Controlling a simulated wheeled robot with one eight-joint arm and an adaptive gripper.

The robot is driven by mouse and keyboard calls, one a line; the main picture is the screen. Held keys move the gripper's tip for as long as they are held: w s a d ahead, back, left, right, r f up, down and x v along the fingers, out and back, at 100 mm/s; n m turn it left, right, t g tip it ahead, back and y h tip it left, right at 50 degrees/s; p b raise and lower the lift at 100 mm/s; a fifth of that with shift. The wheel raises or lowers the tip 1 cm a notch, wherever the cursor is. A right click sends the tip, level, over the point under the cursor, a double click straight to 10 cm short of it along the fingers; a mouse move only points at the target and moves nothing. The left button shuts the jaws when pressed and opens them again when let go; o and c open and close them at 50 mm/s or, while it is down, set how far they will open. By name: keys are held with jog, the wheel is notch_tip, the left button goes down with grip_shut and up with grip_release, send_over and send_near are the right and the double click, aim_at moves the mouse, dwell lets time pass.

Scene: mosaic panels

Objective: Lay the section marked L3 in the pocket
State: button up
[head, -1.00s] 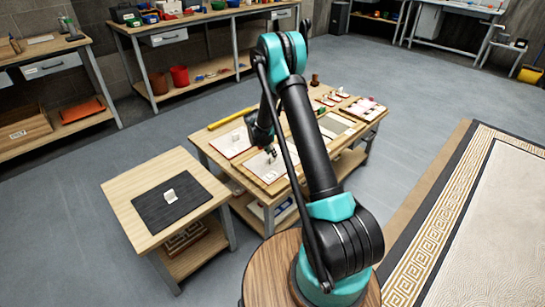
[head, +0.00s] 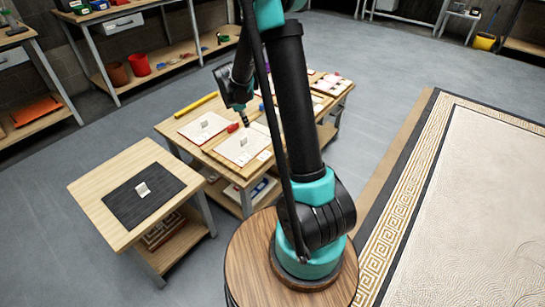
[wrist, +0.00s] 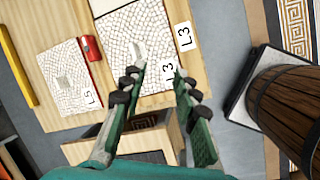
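The section marked L3 (wrist: 135,50) is a pale mosaic panel with a small upright grey block on it. It lies flat within the wooden board (wrist: 182,12), beside a white card (wrist: 184,36) that also reads L3. It looks seated in the pocket there, but I cannot tell if every edge is fully down. In the head view the section (head: 241,144) lies flat on the work table. My gripper (wrist: 160,76) is open and empty, above and apart from the section. In the head view my gripper (head: 243,122) hangs over the table's near half.
A second mosaic panel marked L5 (wrist: 65,82) lies to the left, with a red object (wrist: 90,50) between. A yellow bar (head: 196,105) lies along the table's back edge. A side table (head: 92,186) carries a black mat (head: 125,205) with a small pale block.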

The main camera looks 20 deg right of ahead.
jog(key=s+d+r+m+y, duration=0.1)
jog(key=s+d+r+m, duration=0.2)
jog(key=s, duration=0.4)
jog(key=s+d+r+m, duration=0.1)
jog(key=s+r+m, duration=0.2)
jog(key=s+m, duration=0.35)
jog(key=s+f+m+t+y, duration=0.1)
jog(key=s+m, duration=0.8)
jog(key=s, duration=0.8)
jog(key=shift+s+f+y, duration=0.15)
jog(key=shift+s+y, duration=0.15)
